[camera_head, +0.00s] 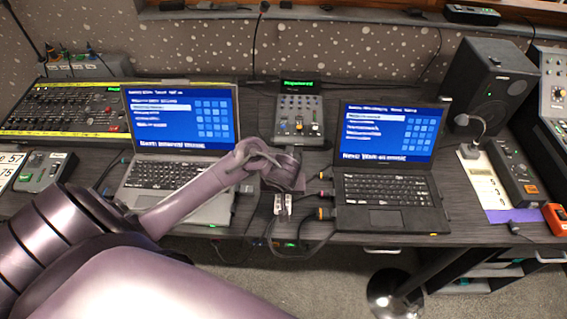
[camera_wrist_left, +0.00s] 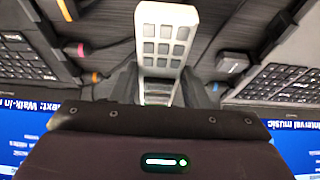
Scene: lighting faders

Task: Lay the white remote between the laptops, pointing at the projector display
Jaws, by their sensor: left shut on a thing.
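The white remote (camera_wrist_left: 166,38) has a grid of grey square buttons. In the left wrist view it sits between the fingers of my left gripper (camera_wrist_left: 163,88), which is shut on it. In the head view this gripper (camera_head: 285,182) is low over the desk between the left laptop (camera_head: 165,178) and the right laptop (camera_head: 385,188). The gripper hides much of the remote there; I cannot tell if it touches the desk. A small green-lit display (camera_head: 299,84) stands behind, above a fader box (camera_head: 299,118); its lettering is too small to read surely. My right gripper is not in view.
Plugs and cables (camera_head: 325,194) run along the right laptop's left side. A speaker (camera_head: 487,85) and a desk lamp (camera_head: 472,132) stand at the right. A lighting console (camera_head: 70,108) is at the left. A stool (camera_head: 392,290) stands before the desk.

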